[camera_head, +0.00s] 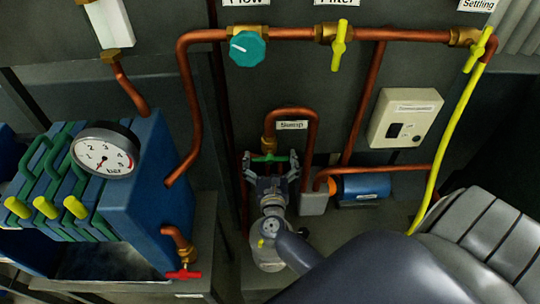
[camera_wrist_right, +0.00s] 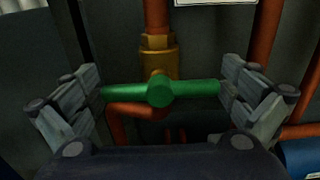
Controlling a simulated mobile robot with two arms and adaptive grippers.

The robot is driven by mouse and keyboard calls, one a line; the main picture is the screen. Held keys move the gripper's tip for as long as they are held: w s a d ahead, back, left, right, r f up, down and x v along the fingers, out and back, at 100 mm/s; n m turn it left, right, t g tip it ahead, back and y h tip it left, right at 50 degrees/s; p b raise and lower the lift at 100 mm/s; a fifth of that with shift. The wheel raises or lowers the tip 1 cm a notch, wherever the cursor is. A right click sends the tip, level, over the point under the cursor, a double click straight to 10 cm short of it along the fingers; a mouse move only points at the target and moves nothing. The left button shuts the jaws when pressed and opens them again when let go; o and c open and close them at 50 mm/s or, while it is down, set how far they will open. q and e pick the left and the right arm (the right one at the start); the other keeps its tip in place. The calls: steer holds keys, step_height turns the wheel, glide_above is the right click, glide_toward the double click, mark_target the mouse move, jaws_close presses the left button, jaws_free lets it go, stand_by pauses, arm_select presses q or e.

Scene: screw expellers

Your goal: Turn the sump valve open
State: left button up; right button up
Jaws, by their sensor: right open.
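The sump valve has a green bar handle (camera_head: 281,158) under the "Sump" label (camera_head: 292,125) on a copper pipe. In the right wrist view the green handle (camera_wrist_right: 195,88) lies level across the picture, below a brass fitting (camera_wrist_right: 158,62). My right gripper (camera_head: 270,160) is open around the handle, one finger near each end of the bar. The handle's ends are close to the fingers; I cannot tell whether they touch. My left gripper is not in view.
A blue motor-like cylinder (camera_head: 362,187) and a copper pipe (camera_head: 400,169) are just right of the gripper. A blue press with a pressure gauge (camera_head: 104,152) and a red-handled tap (camera_head: 183,274) stand left. Yellow and teal valves (camera_head: 247,48) line the upper pipe.

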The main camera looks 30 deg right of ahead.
steer(key=c, duration=0.6)
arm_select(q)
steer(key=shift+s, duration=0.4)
arm_select(e)
steer(key=shift+c, duration=1)
